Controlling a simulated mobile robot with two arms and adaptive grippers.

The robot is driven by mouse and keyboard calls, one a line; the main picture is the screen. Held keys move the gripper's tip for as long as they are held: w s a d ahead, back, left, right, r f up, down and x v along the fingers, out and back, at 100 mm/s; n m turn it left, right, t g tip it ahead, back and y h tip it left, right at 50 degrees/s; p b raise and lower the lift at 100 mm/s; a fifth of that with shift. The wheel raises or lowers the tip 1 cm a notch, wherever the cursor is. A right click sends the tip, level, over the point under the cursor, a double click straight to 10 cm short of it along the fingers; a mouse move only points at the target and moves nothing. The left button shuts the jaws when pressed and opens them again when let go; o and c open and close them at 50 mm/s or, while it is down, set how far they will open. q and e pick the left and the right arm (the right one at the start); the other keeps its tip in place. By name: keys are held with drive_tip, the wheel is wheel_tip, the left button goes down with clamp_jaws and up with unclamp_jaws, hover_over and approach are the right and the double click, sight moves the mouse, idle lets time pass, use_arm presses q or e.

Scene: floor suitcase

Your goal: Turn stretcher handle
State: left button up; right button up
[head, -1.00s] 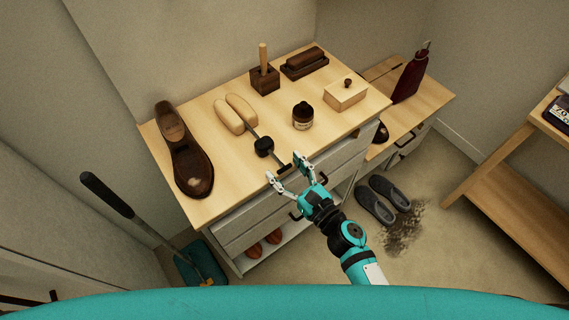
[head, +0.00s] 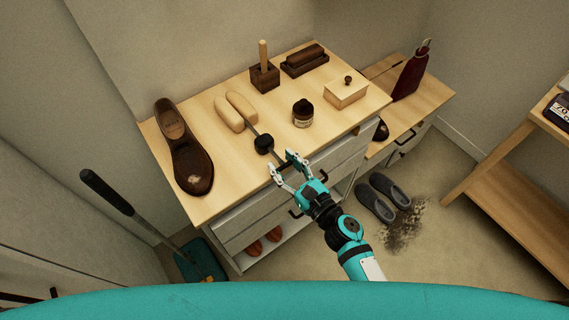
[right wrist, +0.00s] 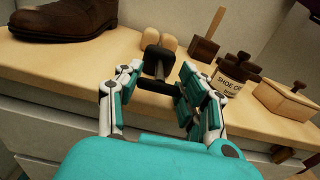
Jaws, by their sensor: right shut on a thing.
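The wooden shoe stretcher (head: 236,111) lies on the dresser top, its two pale halves pointing to the back. Its metal rod runs forward through a black hub (head: 263,144) to a dark crossbar handle at the front edge. In the right wrist view the handle (right wrist: 158,87) lies crosswise between the fingers, below the black hub (right wrist: 154,58). My right gripper (head: 282,164) is shut on the handle, which the fingers largely hide in the head view. The gripper also shows in the right wrist view (right wrist: 157,88). My left gripper is not in view.
A brown shoe (head: 187,155) stands left of the stretcher. A polish jar (head: 303,114), a wooden box (head: 346,93) and a brush holder (head: 265,78) stand right and behind. Grey slippers (head: 382,196) lie on the floor.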

drive_tip(key=shift+f+n+b, duration=0.3)
drive_tip(key=shift+n+b, duration=0.65)
drive_tip(key=shift+n, duration=0.25)
drive_tip(key=shift+r+n+b, duration=0.1)
drive_tip(key=shift+n+b, duration=0.45)
drive_tip(key=shift+n, duration=0.55)
drive_tip(key=shift+r+n, duration=0.1)
drive_tip(key=shift+n, duration=0.3)
drive_tip(key=o, duration=1.2)
drive_tip(key=shift+s, duration=0.1)
